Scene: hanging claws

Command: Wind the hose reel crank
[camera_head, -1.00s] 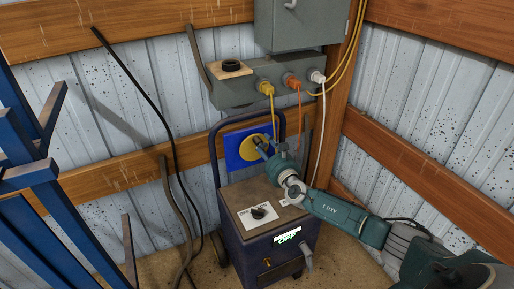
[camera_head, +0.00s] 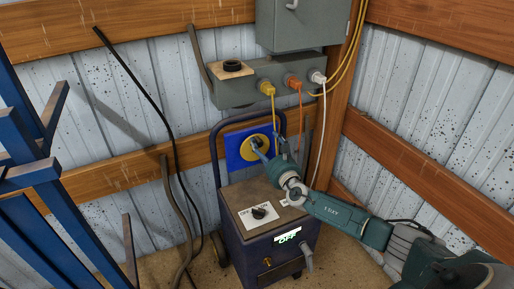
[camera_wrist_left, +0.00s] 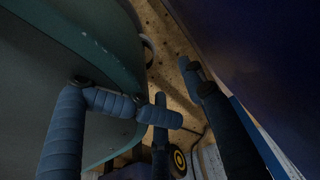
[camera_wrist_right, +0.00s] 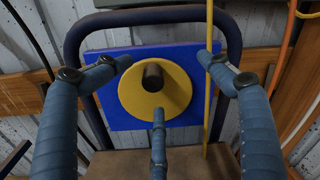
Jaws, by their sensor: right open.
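The hose reel crank shows as a yellow disc (camera_wrist_right: 176,102) with a dark round knob (camera_wrist_right: 153,75) on a blue square panel (camera_wrist_right: 110,68). In the head view the yellow disc (camera_head: 248,151) sits behind the grey cart, under the outlet box. My right gripper (camera_head: 270,150) is just in front of it. In the right wrist view my right gripper (camera_wrist_right: 165,75) is open, with two fingers apart either side of the knob and a third below it. Nothing is between them in a grip. My left gripper (camera_wrist_left: 160,95) has its fingers spread and empty, seen only in its own wrist view.
The cart (camera_head: 262,225) has a black dial and a green OFF display. Yellow, orange and white cables hang from the outlet box (camera_head: 235,91); the yellow cable (camera_wrist_right: 209,90) passes close to my right fingers. A blue metal frame (camera_head: 35,185) stands at the left.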

